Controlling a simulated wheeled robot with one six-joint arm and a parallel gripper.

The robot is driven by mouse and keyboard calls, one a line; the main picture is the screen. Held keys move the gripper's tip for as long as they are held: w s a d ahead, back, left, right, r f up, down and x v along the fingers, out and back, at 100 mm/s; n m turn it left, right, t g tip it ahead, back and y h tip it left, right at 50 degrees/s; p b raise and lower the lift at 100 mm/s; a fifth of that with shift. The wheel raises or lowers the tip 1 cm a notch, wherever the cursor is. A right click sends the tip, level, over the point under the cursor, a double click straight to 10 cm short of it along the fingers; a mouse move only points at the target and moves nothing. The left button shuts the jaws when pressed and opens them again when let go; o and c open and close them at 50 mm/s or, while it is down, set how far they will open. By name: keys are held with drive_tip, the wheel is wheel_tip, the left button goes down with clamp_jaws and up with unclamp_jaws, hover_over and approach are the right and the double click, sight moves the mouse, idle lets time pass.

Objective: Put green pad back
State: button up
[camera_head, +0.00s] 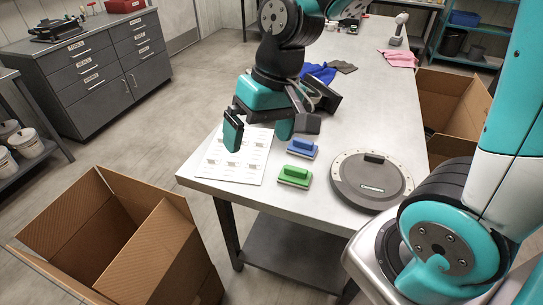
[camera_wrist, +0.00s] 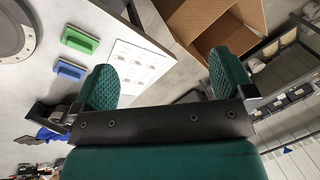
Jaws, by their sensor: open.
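The green pad (camera_head: 294,176) lies on the table top, between the printed sheet and the round grey disc. It also shows in the wrist view (camera_wrist: 80,41), beside the blue pad. My gripper (camera_head: 259,136) is open and empty, above the printed sheet (camera_head: 238,172) near the table's end. In the wrist view its two green fingers (camera_wrist: 165,85) are wide apart, with nothing between them. The green pad is outside the fingers, on the far side of the left one. The blue pad (camera_head: 302,148) lies just behind the green pad in the head view.
The round grey disc (camera_head: 372,190) lies right of the pads. An open cardboard box (camera_head: 75,215) stands on the floor at the table's left end, another (camera_head: 452,95) beyond its right edge. Blue and dark cloths (camera_head: 318,72) lie behind my arm.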

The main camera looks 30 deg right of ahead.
drive_tip(key=s+a+r+n, duration=0.2)
drive_tip(key=s+n, duration=0.1)
drive_tip(key=s, duration=0.2)
drive_tip(key=s+a+r+n+y, duration=0.1)
drive_tip(key=s+a+r+n, duration=0.1)
drive_tip(key=s, duration=0.3)
drive_tip(key=shift+s+a+r+n+g, duration=0.3)
drive_tip(key=shift+s+a+n, duration=0.05)
drive_tip(key=shift+n, duration=0.35)
